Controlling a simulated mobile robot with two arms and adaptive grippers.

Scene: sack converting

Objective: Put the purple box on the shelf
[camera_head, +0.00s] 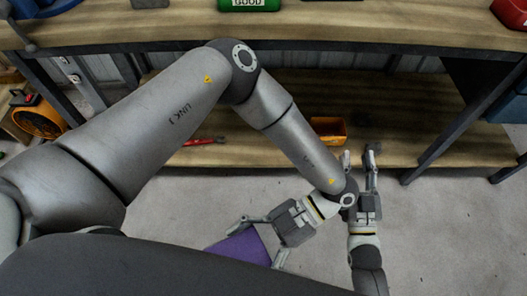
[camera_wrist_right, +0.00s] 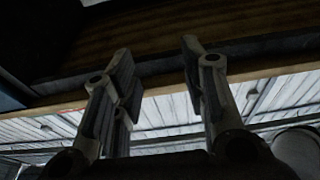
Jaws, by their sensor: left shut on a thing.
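The purple box (camera_head: 240,249) is low in the middle of the head view, partly hidden by my own body. My left gripper (camera_head: 259,240) is shut on it, one finger at each side, and holds it in front of the bench. A wooden lower shelf (camera_head: 400,120) runs beneath the bench top. My right gripper (camera_head: 358,158) is open and empty, near the shelf's front edge. Its two spread fingers (camera_wrist_right: 158,65) also show in the right wrist view, with nothing between them.
An orange bin (camera_head: 328,128) and a red tool (camera_head: 204,141) are on the lower shelf. The bench top (camera_head: 350,28) carries a green box (camera_head: 248,4). A dark bench leg (camera_head: 465,125) stands at right. The shelf right of the orange bin looks clear.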

